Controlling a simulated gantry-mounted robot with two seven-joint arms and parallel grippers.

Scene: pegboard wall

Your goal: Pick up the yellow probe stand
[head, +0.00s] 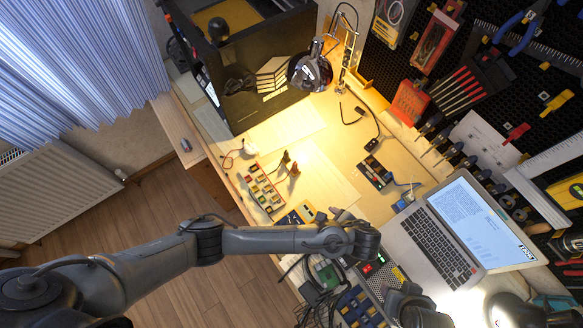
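I cannot pick out the yellow probe stand for certain. A small yellow-and-blue item (303,212) lies on the bench just behind my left forearm, partly hidden by it. My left arm reaches in from the left, and its wrist and gripper (362,241) are over the bench, left of the laptop. The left fingers are hidden from this angle, so I cannot tell whether they are open or hold anything. A dark shape at the bottom, likely my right arm's end (412,304), shows no clear fingers.
An open laptop (432,246) stands at the right. A desk lamp (311,70) stands at the back. A pegboard of tools (480,90) lines the right. The bench's middle (335,150) is mostly clear.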

